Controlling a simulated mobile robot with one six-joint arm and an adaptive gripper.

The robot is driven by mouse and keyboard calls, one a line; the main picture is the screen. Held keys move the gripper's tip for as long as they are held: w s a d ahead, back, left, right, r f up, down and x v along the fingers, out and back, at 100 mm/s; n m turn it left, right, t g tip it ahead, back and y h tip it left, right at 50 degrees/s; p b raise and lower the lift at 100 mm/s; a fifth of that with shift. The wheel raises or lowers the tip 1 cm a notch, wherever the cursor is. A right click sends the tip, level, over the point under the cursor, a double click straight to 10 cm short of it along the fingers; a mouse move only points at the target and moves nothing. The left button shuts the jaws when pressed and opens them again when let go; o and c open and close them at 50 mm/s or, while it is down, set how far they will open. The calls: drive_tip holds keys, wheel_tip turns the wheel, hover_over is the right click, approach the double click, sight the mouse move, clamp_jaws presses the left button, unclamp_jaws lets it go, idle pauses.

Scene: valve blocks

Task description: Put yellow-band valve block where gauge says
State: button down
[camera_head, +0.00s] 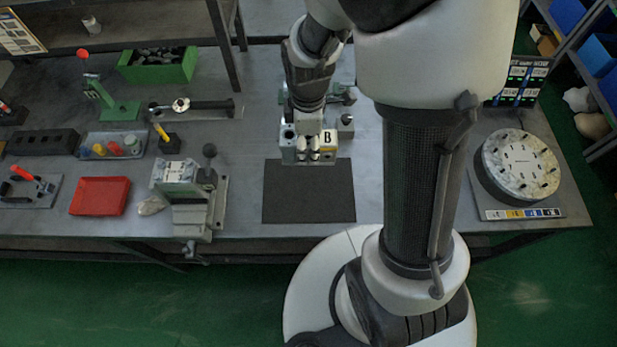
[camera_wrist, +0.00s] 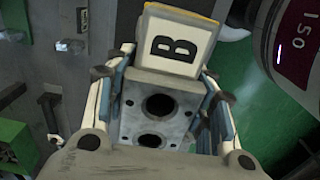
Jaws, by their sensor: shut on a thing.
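The yellow-band valve block (camera_head: 328,144) is a grey metal block with a white plate marked "B" and a thin yellow edge. It is at the back edge of the dark mat. In the wrist view the block (camera_wrist: 158,122) shows two dark round holes, with its B plate (camera_wrist: 178,42) above them. My gripper (camera_head: 313,150) is shut on this block, with a finger on each side of it in the wrist view (camera_wrist: 162,108). I cannot tell whether the block is lifted or resting. A round pale dial (camera_head: 520,163) with dark pegs, possibly the gauge, stands at the right.
The dark mat (camera_head: 308,195) is bare in front of the block. A vise-like fixture (camera_head: 182,185) stands left of it, with a red tray (camera_head: 100,196) and a green bin (camera_head: 158,66) farther left. A colour-marked strip (camera_head: 523,213) lies before the dial; a lettered board (camera_head: 520,85) stands behind.

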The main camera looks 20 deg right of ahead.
wheel_tip(320, 180, down, 20)
drive_tip(key=b, duration=0.5)
drive_tip(key=shift+r, duration=0.15)
drive_tip(key=shift+f+b, duration=0.2)
drive_tip(key=shift+b, duration=0.15)
drive_tip(key=c, duration=0.7)
unclamp_jaws()
drive_tip(key=shift+r, duration=0.15)
wheel_tip(320, 180, up, 19)
drive_tip(key=m+p, duration=0.2)
drive_tip(key=p, duration=0.2)
drive_tip(key=shift+t, duration=0.4)
drive_tip(key=s+r+m+t, duration=0.1)
drive_tip(key=s+r+m, duration=0.3)
drive_tip(key=s+r, duration=0.1)
drive_tip(key=s+r+m+t, duration=0.1)
drive_tip(key=s+r+m, duration=0.3)
drive_tip(key=r, duration=0.4)
drive_tip(key=s+r+m+t, duration=0.1)
drive_tip(key=s+r+m, duration=0.3)
drive_tip(key=s+r, duration=0.2)
drive_tip(key=shift+s+r+t, duration=0.1)
drive_tip(key=shift+r+t, duration=0.3)
